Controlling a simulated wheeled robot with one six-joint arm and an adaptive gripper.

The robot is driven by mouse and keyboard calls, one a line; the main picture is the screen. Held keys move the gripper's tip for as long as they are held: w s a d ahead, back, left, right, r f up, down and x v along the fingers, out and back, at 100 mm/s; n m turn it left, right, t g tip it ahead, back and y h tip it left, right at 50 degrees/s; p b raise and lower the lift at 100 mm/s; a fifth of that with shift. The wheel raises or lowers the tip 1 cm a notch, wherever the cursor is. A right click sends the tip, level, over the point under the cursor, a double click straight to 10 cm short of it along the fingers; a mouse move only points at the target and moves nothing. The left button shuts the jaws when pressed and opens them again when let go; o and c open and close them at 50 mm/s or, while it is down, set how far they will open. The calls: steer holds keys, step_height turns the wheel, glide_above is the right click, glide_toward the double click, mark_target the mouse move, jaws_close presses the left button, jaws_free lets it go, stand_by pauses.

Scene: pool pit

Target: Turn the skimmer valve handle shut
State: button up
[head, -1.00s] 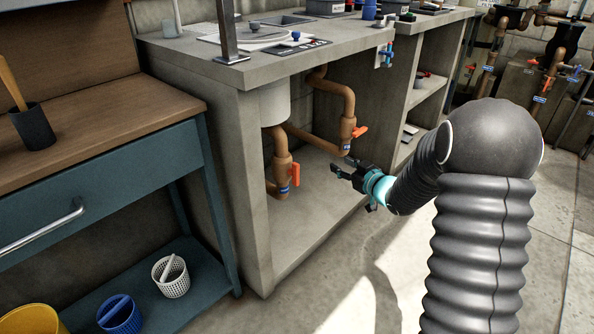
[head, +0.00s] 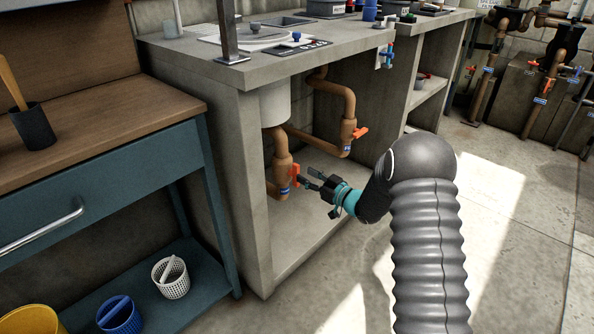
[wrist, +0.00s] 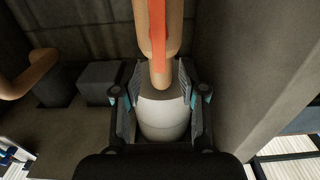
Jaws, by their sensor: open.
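Two copper-coloured pipes with orange valve handles are under the counter. The left valve's handle (head: 295,175) stands upright along its pipe (head: 281,155); the right valve's handle (head: 361,132) sticks out sideways at a slant. Their small blue tags are too small to read, so I cannot tell which is the skimmer valve. My gripper (head: 306,177) is open, just right of the left handle, fingers pointing at it. In the wrist view, an orange handle (wrist: 157,35) runs down the middle, its lower end between my open fingertips (wrist: 158,72); I cannot tell whether they touch it.
The counter's concrete side wall (head: 240,190) stands close on the left, with the countertop (head: 215,70) above. A pale cylinder (head: 275,104) hangs above the left valve. The bay floor (head: 300,235) is clear. A teal bench (head: 100,200) stands at the left.

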mark_target(299, 171)
steer(key=shift+x, duration=2.65)
steer(key=shift+c, duration=0.3)
jaws_close()
steer(key=shift+d, duration=0.1)
